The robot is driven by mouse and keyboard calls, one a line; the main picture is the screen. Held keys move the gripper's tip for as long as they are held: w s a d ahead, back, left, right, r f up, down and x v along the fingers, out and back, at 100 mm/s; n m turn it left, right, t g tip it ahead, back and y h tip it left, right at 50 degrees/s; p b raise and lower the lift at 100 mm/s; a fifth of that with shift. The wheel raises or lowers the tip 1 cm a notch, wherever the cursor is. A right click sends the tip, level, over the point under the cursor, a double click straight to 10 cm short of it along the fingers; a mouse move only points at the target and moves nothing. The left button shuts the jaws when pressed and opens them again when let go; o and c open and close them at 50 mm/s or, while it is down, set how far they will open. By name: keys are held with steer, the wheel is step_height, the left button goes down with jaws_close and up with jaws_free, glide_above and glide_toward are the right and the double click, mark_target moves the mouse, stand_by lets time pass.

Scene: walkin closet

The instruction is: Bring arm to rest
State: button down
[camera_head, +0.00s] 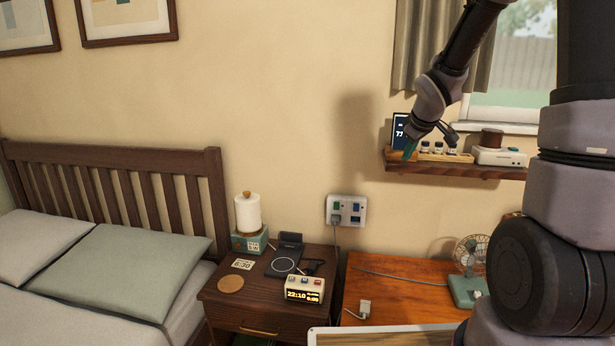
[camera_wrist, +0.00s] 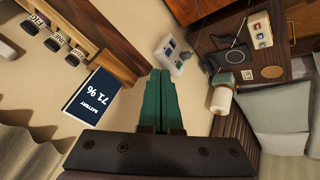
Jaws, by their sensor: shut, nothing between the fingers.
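My gripper (camera_head: 410,147) is raised in front of the wall shelf at the upper right in the head view, its green fingertips pointing down. In the wrist view its two green fingers (camera_wrist: 161,98) lie together with nothing between them. My arm comes down from the upper right, in front of the window. I cannot tell how far the fingertips are from the shelf.
The wall shelf (camera_head: 480,173) holds a dark display panel (camera_wrist: 93,100), small jars and a white device (camera_head: 499,156). Below are a wall outlet (camera_head: 346,210), a nightstand (camera_head: 232,308) with a clock (camera_head: 304,290), a desk (camera_head: 400,283) with a fan (camera_head: 468,270), and a bed at left.

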steer(key=s+r+m, duration=0.6)
steer(key=s+r, duration=0.5)
steer(key=s, duration=0.2)
steer(key=s+a+r+m+y, duration=0.1)
steer(key=s+r+m, duration=0.1)
steer(key=s, duration=0.5)
steer(key=s+a+r+m+y, duration=0.1)
steer(key=s+a+m, duration=0.1)
steer(key=s, duration=0.5)
steer(key=shift+s+a+r+m, duration=0.3)
steer(key=shift+s+r+m, duration=0.1)
steer(key=shift+m, duration=0.3)
